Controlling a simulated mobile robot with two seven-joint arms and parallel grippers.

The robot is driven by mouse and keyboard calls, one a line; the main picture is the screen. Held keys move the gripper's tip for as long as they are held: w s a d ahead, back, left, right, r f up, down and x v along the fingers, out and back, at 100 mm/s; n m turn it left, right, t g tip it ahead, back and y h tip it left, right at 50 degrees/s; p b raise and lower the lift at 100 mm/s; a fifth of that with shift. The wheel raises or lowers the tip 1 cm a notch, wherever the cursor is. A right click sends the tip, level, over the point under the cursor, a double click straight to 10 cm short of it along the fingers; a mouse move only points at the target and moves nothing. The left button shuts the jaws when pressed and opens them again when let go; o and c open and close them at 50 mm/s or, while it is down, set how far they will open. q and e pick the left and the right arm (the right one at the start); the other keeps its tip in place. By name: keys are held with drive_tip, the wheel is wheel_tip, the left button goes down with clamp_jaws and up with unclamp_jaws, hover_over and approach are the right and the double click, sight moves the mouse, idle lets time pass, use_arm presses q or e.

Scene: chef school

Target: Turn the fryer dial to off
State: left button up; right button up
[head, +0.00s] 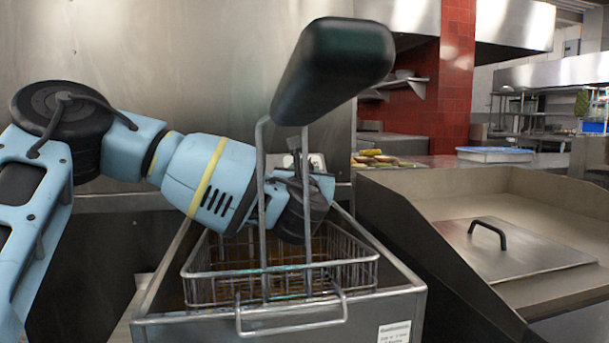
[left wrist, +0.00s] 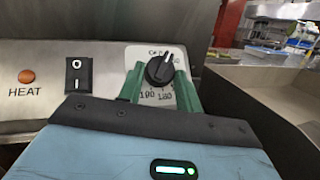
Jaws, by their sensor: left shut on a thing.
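The fryer dial (left wrist: 160,68) is a round black knob on a white scale plate in the left wrist view. Its white pointer mark points up and slightly right. The numbers 190 and 180 show below it. My left gripper (left wrist: 159,78) has its green fingers on both sides of the dial, shut on it. In the head view my left gripper (head: 297,152) reaches over the fryer (head: 400,303) to its back panel, and the dial is hidden there. My right gripper is not in view.
A wire fryer basket (head: 215,270) sits in the fryer, its dark handle (head: 335,60) rising close in front of my arm. A lidded steel counter (head: 520,250) stands right.

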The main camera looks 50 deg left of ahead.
use_arm(q)
drive_tip(key=o, duration=1)
drive_tip(key=shift+p+v, duration=0.35)
drive_tip(key=shift+v, duration=3.55)
